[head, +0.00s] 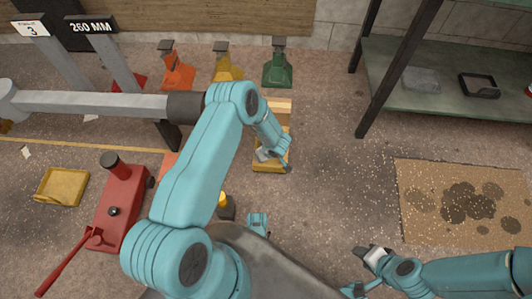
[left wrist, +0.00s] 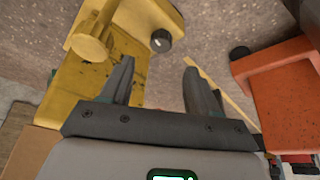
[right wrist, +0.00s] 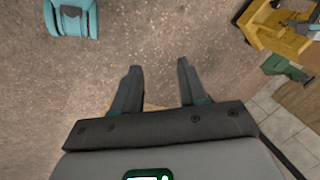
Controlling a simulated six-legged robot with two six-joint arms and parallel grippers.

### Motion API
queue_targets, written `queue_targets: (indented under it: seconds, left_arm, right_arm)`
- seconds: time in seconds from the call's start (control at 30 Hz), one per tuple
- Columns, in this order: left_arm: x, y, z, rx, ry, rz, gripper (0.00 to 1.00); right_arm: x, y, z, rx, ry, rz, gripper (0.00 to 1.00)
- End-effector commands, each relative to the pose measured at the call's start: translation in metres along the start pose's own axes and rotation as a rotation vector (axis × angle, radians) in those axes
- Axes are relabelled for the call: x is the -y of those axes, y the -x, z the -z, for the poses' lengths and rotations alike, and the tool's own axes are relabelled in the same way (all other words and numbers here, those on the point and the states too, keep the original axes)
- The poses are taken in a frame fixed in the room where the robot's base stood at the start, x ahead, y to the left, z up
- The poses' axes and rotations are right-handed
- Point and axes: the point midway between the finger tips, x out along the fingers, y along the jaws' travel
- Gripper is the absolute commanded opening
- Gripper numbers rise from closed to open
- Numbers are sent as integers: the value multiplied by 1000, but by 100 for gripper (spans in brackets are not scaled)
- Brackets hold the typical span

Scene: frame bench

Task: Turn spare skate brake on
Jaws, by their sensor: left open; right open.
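A yellow skate (head: 270,167) stands on the floor at the centre of the head view, partly covered by my left gripper (head: 267,154). In the left wrist view the yellow skate (left wrist: 118,65) lies ahead and left of the fingers, with a yellow round post and a dark round knob (left wrist: 161,40) on it. I cannot tell the brake's state. My left gripper is open, with nothing between its fingers. My right gripper (head: 368,254) is open and empty over bare floor. The yellow skate shows at the top right of the right wrist view (right wrist: 280,35).
An orange skate (left wrist: 272,75) stands right of the left fingers. A grey beam (head: 90,104) crosses the left side. A red jack (head: 121,210) and yellow tray (head: 62,187) stand left. Orange, yellow and green stands (head: 277,70) line the back. Stained cardboard (head: 425,185) lies right, below a shelf (head: 440,100).

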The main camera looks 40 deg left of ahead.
Motion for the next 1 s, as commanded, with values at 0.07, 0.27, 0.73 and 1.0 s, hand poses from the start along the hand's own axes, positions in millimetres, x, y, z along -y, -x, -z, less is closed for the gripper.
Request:
queue_targets:
  seconds: [0.07, 0.27, 0.73, 1.0]
  left_arm:
    - [1, 2, 2, 0, 0, 0, 61]
    - [2, 0, 4, 0, -1, -1, 61]
    - [26, 30, 55, -21, -650, -302, 61]
    - [67, 60, 50, -2, -1149, -484, 61]
  right_arm:
    - [1, 2, 0, 0, -1, 0, 43]
    - [0, 1, 0, 1, 0, 0, 43]
    - [13, 23, -22, 76, 8, 2, 43]
    - [19, 33, -39, 131, 16, 3, 43]
